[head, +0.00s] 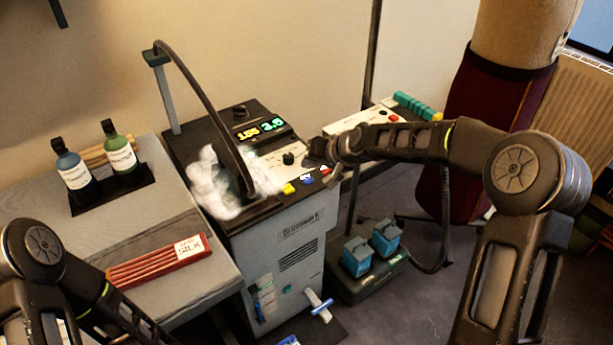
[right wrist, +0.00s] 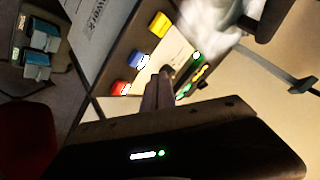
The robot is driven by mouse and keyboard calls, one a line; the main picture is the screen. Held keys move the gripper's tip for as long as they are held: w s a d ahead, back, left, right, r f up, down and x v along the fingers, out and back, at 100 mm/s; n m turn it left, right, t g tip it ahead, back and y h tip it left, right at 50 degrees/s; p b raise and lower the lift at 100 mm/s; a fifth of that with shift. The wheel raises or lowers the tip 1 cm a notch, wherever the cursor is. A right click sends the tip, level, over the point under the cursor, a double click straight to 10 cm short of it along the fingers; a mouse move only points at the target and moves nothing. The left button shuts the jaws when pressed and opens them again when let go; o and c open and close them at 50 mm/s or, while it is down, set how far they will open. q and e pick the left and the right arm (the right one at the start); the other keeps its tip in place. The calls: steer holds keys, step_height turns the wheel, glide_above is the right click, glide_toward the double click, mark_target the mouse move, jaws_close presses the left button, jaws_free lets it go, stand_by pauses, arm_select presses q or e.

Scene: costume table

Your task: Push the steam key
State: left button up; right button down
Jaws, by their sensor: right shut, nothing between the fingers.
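The steam station (head: 285,260) is a grey cabinet with a dark top and a lit display (head: 258,128). Along its front edge are a yellow key (head: 289,188), a blue key (head: 308,181) and a red key (head: 326,172); I cannot read which is the steam key. In the right wrist view the yellow (right wrist: 160,24), blue (right wrist: 137,61) and red (right wrist: 121,87) keys show beside the fingers. My right gripper (head: 312,155) is shut and empty, above the panel near the red key and black knob (head: 288,158). My left gripper is out of view.
White steam (head: 215,185) surrounds a dark iron on the station's left. A grey table (head: 185,240) left of it holds two bottles and red sticks. A panel with a teal block (head: 418,106) stands behind my right arm.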

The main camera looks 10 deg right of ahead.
mark_target(310, 180)
step_height(310, 180, up, 4)
steer(key=shift+r+p, duration=0.15)
steer(key=shift+p, duration=0.65)
